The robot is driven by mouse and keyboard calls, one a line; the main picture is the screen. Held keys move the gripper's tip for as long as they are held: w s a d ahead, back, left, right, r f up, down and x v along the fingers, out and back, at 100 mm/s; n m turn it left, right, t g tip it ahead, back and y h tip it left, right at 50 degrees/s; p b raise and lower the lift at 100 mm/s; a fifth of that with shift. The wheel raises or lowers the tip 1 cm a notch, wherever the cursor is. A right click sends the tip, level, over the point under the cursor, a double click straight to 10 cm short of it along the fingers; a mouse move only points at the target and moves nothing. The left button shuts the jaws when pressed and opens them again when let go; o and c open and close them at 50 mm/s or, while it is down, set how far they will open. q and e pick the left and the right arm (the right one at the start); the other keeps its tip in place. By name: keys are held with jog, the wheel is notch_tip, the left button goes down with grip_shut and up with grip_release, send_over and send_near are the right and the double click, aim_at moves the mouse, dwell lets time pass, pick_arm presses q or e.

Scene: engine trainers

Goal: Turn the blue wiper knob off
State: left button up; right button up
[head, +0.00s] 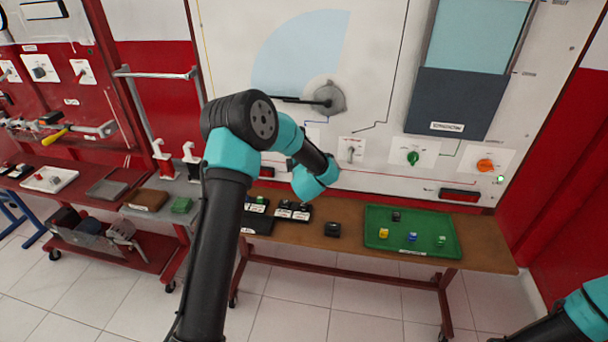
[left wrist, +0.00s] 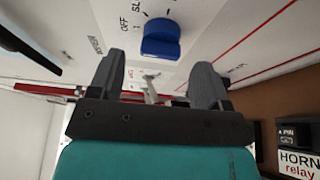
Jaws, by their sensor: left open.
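The blue wiper knob (left wrist: 161,40) shows in the left wrist view on a white panel, with "OFF" and a partly cut-off "SL" label at its upper left. Which mark the knob points to is not clear. My left gripper (left wrist: 158,78) is open, its two fingers apart and empty. The knob appears between and beyond the fingertips, and I see no contact. In the head view my left arm hides the knob and gripper. Only part of my right arm shows at the lower right, without its gripper.
On the panel are a lever switch (head: 350,149), a green knob (head: 413,158), an orange knob (head: 485,165) and the wiper motor (head: 328,97). The bench (head: 480,240) below holds a green tray (head: 443,216) with small coloured pieces and black relays (head: 293,211).

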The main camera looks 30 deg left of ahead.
pick_arm(q)
jog(key=v, duration=1.4)
jog(key=shift+s+d, duration=0.2)
jog(key=shift+s, duration=0.05)
jog(key=s+d+f+m+g+h, duration=0.25)
jog(key=f+m+h, duration=0.3)
jog(key=f, duration=0.35)
jog(key=s+d+f+m+g+h, duration=0.1)
jog(key=s+d+f+m+h, duration=0.25)
jog(key=f+m, duration=0.4)
jog(key=s+d+f+m+g+h, duration=0.3)
jog(key=s+f+m+g, duration=0.1)
jog(key=s, duration=0.6)
jog(key=s+d+f+m+g+h, duration=0.3)
jog(key=s+f+m+g, duration=0.2)
jog(key=s, duration=0.5)
notch_tip(320, 180, down, 3)
jog(key=shift+f+m+h, duration=0.1)
jog(key=shift+m+h, duration=0.2)
jog(key=shift+m, duration=0.9)
